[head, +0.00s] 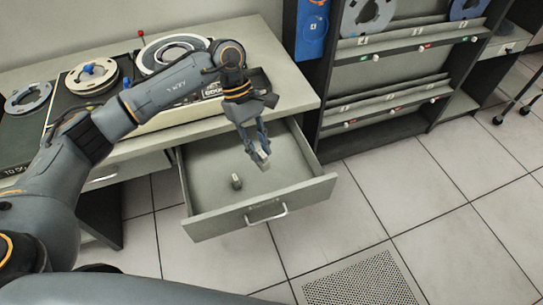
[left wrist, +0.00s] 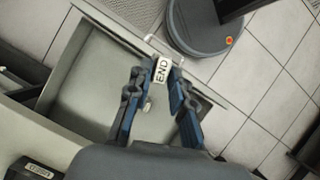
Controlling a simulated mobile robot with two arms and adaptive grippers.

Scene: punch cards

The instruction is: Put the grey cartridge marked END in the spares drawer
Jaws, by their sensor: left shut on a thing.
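The grey cartridge marked END (left wrist: 161,70) is held between the fingertips of my left gripper (left wrist: 160,80), its label facing the wrist camera. In the head view my left gripper (head: 258,150) is shut on the cartridge (head: 262,158) above the right part of the open spares drawer (head: 207,220). The drawer (left wrist: 75,85) also shows below the gripper in the left wrist view. A small grey piece (head: 236,181) stands on the drawer floor, to the left of and below the held cartridge in the head view. My right gripper is not in view.
The desk (head: 285,85) above the drawer carries a tape deck with reels (head: 92,76). A dark rack (head: 390,85) with reels and shelves stands to the right. A vent grille (head: 360,280) lies in the tiled floor. Most of the drawer floor is bare.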

